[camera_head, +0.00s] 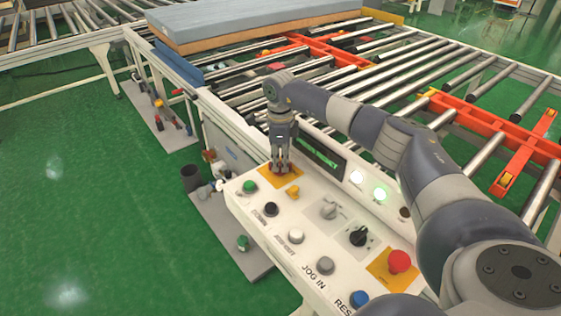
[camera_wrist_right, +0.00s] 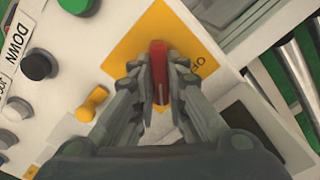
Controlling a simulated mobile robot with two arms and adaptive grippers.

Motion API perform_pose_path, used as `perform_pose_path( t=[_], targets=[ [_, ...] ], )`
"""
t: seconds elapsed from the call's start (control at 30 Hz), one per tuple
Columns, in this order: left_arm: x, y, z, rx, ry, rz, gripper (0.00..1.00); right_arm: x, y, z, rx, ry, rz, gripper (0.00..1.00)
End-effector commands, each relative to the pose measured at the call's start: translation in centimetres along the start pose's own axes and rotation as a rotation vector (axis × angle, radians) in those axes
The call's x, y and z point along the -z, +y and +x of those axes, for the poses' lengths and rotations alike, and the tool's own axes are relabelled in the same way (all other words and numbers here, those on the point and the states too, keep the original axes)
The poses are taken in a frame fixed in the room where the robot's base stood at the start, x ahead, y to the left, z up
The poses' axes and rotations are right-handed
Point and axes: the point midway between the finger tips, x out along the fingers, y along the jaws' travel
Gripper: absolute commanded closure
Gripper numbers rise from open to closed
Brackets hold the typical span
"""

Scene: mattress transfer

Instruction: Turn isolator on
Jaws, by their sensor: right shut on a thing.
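The isolator is a red handle on a yellow plate (camera_head: 294,179) at the far left end of the white control panel (camera_head: 240,198). In the right wrist view the red isolator handle (camera_wrist_right: 158,70) stands between my right gripper's fingers, with part of the word "OFF" on the yellow plate (camera_wrist_right: 128,42) beside it. My right gripper (camera_head: 281,168) reaches down onto the handle, and its fingers (camera_wrist_right: 158,88) are shut on it from both sides. The fingers hide the lower part of the handle. My left gripper is in neither view.
Near the isolator are a yellow knob (camera_head: 293,192), a green button (camera_head: 250,186) and a black button (camera_head: 271,209). Roller conveyors and a mattress (camera_head: 240,20) stand behind the panel.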

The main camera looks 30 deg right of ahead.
Motion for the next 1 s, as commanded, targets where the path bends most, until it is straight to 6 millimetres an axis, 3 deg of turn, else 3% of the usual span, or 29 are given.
perform_pose_path(
  t=[0.7,0.73,0.8,1.0],
  targets=[
    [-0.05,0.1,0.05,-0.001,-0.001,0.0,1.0,-0.12,-0.26,-0.41,0.008,-0.007,0.078,1.0],
    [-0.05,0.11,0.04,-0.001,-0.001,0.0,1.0,-0.12,-0.26,-0.41,0.008,-0.007,0.078,0.82],
    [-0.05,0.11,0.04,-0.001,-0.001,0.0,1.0,-0.11,-0.24,-0.38,0.007,-0.007,0.077,0.67],
    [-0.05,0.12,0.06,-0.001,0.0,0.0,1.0,-0.06,-0.13,-0.21,0.004,-0.004,0.076,0.67]
  ],
)
